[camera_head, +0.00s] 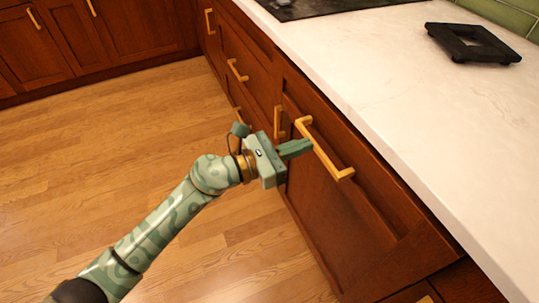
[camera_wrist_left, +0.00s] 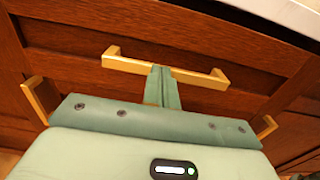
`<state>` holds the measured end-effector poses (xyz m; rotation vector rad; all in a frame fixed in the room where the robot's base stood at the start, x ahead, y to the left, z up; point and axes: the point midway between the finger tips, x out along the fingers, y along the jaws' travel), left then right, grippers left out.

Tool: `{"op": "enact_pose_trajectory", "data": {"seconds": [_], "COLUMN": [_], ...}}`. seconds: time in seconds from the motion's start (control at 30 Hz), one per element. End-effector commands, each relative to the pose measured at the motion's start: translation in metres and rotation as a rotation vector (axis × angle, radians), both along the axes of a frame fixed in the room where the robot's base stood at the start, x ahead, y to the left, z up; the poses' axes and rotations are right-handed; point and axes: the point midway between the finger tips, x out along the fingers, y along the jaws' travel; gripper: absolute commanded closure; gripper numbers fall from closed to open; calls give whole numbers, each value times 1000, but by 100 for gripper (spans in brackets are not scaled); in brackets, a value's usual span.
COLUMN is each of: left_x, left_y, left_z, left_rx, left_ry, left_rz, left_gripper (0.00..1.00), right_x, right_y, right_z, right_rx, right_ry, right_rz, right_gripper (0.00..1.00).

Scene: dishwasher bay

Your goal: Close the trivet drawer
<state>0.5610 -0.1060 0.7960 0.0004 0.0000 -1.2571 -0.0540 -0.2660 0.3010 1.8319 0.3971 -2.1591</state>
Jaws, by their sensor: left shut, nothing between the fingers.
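The wooden drawer front (camera_head: 378,196) under the counter carries a yellow bar handle (camera_head: 322,151). It looks about flush with the cabinet, though a small gap would be hard to tell. My left gripper (camera_head: 308,146) has its fingers together, empty, with the tips at the handle's bar. In the left wrist view, the shut fingers (camera_wrist_left: 162,84) overlap the middle of the handle (camera_wrist_left: 207,80), in front of the drawer panel (camera_wrist_left: 215,42). Whether they touch it is unclear. My right gripper is not in view.
A black square trivet-like frame (camera_head: 450,42) lies on the white counter (camera_head: 400,90). A dark cooktop (camera_head: 310,8) is at the back. Neighbouring fronts have yellow handles (camera_head: 236,70). The wooden floor (camera_head: 110,140) at left is clear.

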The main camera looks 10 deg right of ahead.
Motion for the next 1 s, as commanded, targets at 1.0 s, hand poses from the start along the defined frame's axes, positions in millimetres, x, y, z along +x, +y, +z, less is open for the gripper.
{"op": "enact_pose_trajectory", "data": {"seconds": [1.0], "left_x": [16], "left_y": [-39], "left_z": [3], "left_rx": [-4], "left_ry": [-6], "left_rz": [3], "left_gripper": [100], "right_x": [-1], "right_y": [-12], "right_z": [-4], "right_rx": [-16], "right_ry": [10], "right_rz": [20], "right_gripper": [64]}}
